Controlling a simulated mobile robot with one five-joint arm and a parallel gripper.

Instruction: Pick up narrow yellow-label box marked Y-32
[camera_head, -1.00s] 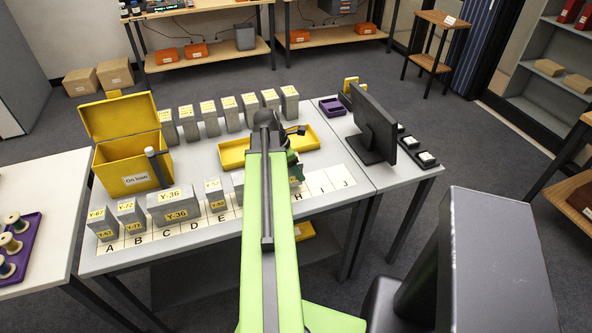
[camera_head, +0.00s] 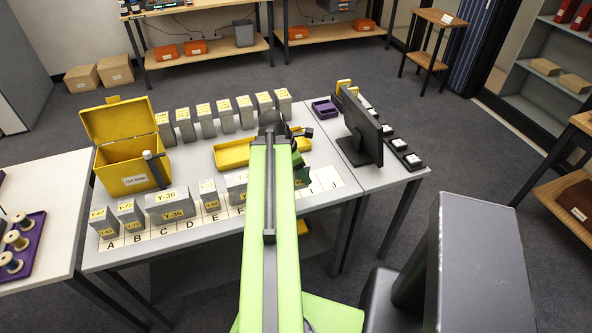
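Grey boxes with yellow labels stand in two rows on the grey table (camera_head: 205,250). In the front row a narrow box (camera_head: 210,198) stands upright at letter E; its label is too small to read surely. To its left are a wide box marked Y-36 (camera_head: 172,208) and two narrow boxes (camera_head: 103,224) (camera_head: 130,214). To its right a wide box (camera_head: 236,187) is partly hidden by my green arm. My gripper (camera_head: 272,124) is dark, above the table beyond the front row, right of the narrow box. Its fingers are not clear.
An open yellow bin (camera_head: 133,170) stands at the left, with an upright dark-handled object before it. A yellow tray (camera_head: 234,153) lies between the rows. Several boxes (camera_head: 225,118) line the back. A monitor (camera_head: 362,125) stands right. Positions I and J look clear.

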